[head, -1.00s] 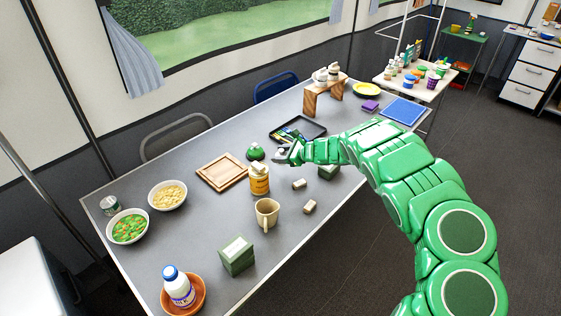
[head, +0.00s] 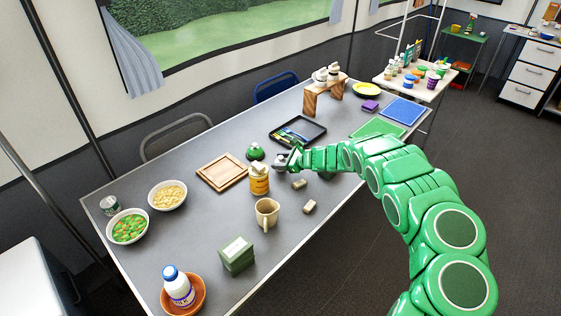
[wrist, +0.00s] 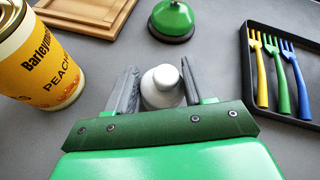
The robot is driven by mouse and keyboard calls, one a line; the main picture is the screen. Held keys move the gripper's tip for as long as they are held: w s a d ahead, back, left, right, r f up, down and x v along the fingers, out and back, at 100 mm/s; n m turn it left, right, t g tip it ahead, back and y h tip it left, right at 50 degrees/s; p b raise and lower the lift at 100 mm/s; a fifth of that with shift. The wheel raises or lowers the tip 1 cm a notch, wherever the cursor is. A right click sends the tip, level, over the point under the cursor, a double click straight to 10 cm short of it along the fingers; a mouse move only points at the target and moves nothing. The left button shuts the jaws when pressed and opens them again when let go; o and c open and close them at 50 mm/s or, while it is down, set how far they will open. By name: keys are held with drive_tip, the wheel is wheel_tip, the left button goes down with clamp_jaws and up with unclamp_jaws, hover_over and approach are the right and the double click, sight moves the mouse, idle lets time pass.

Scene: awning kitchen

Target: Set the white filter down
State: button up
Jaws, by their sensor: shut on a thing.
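My gripper (head: 281,160) is low over the middle of the grey table (head: 135,215), between the yellow can and the black tray. In the wrist view, my gripper (wrist: 155,88) has its two grey fingers on either side of a whitish, rounded piece, the white filter (wrist: 163,82), and is shut on it. The filter looks upright. In the head view it is tiny and hard to separate from the fingertips. I cannot tell whether its base touches the table.
A green bell-shaped thing (wrist: 172,19) stands just beyond the filter. A yellow peach can (wrist: 40,55) is at left, a wooden board (wrist: 85,12) behind it. A black tray with forks (wrist: 250,75) is at right. A mug (head: 267,212) and small blocks (head: 310,206) stand nearer the front.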

drive_tip(key=o, duration=1.1)
drive_tip(key=shift+c, duration=0.2)
drive_tip(key=shift+v, duration=0.8)
drive_tip(key=v, duration=1)
drive_tip(key=shift+r, duration=0.2)
drive_tip(key=shift+s+d, duration=0.1)
